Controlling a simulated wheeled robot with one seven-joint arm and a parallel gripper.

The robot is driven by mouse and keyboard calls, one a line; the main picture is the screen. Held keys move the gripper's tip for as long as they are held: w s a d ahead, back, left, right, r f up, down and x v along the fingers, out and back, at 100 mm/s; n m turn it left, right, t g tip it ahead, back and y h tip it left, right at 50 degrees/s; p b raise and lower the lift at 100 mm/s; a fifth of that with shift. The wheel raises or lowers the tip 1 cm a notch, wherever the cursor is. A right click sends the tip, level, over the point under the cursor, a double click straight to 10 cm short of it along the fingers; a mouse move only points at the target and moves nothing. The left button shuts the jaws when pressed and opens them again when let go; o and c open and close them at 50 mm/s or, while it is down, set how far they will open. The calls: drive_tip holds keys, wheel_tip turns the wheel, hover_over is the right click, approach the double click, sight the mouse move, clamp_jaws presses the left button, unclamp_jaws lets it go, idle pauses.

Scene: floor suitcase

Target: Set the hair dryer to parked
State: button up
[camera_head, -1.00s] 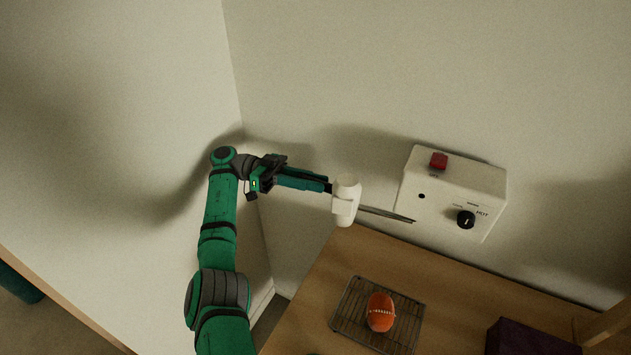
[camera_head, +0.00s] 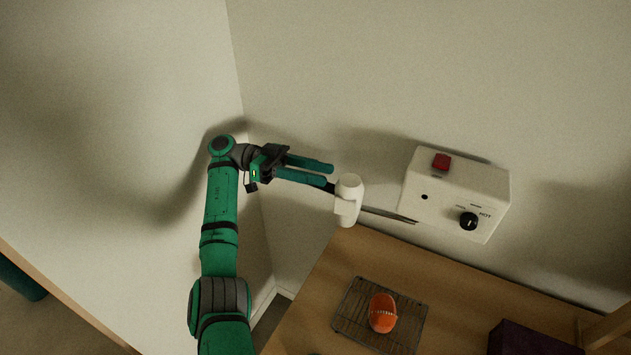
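The hair dryer (camera_head: 348,202) has a white barrel that stands roughly upright, with a short dark part pointing left toward my gripper. It is at the left end of thin dark rods (camera_head: 388,214) that reach out from the left side of a white wall box (camera_head: 450,196). I cannot tell whether the rods bear it. My gripper (camera_head: 329,175) is left of the barrel. Its two teal fingers are spread apart, the lower one close to the dark part. Whether that finger touches it is unclear.
The wall box has a red button (camera_head: 441,162) and a black knob (camera_head: 468,221). Walls stand behind and left.

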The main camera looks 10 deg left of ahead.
drive_tip(key=s+d+r, duration=0.1)
drive_tip(key=s+r, duration=0.7)
drive_tip(key=s, duration=0.4)
drive_tip(key=shift+s+d+r, duration=0.2)
drive_tip(key=shift+s, duration=0.05)
drive_tip(key=shift+c, duration=0.4)
drive_tip(key=shift+f, duration=0.1)
drive_tip(key=c, duration=0.5)
drive_tip(key=shift+d+f+t, duration=0.1)
drive_tip(key=shift+f+t, duration=0.2)
drive_tip(key=shift+t, duration=0.2)
clamp_jaws()
drive_tip(key=s+a+f+m+t+y, duration=0.1)
drive_tip(key=a+f+m+t+y, duration=0.1)
drive_tip(key=a+f+t+y, duration=0.35)
drive_tip(key=s+a+f+m+t+y, duration=0.1)
drive_tip(key=a+f+m+t+y, duration=0.1)
drive_tip(key=a+t+y, duration=0.7)
drive_tip(key=w+d+f+t+h, duration=0.2)
drive_tip(key=w+d, duration=0.5)
drive_tip(key=w, duration=0.5)
drive_tip(key=shift+w+f+h, duration=0.25)
drive_tip(key=shift+f+h, duration=0.1)
drive_tip(key=shift+f, duration=0.2)
